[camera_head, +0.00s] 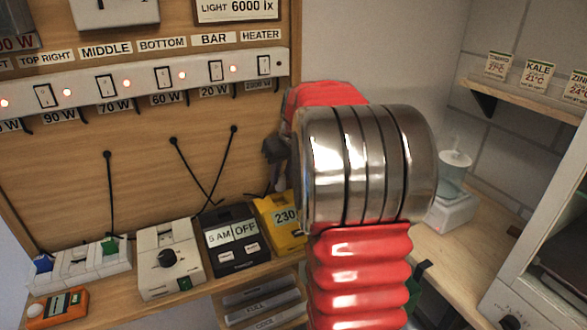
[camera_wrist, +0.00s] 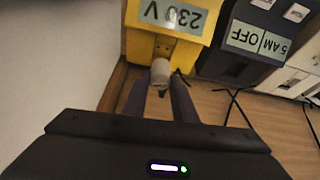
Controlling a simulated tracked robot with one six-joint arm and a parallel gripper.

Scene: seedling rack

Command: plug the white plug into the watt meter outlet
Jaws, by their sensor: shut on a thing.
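The watt meter (camera_head: 285,222) is a yellow box with a "230" display, partly hidden behind my arm in the head view. In the wrist view the yellow watt meter (camera_wrist: 132,42) fills the top, with its outlet face towards my fingers. The white plug (camera_wrist: 160,67) is between the two dark fingers of my gripper (camera_wrist: 160,82), which is shut on it. The plug's front end is right at the outlet face. I cannot tell whether its pins are in. In the head view only a dark part of my gripper (camera_head: 276,152) shows; the plug is hidden there.
A black timer (camera_head: 230,238) reading "5 AM OFF" stands beside the meter. A white dial box (camera_head: 168,258) and a white power strip (camera_head: 95,265) stand further left. Black cords hang on the wooden back panel (camera_head: 140,155). A wall borders the meter's other side.

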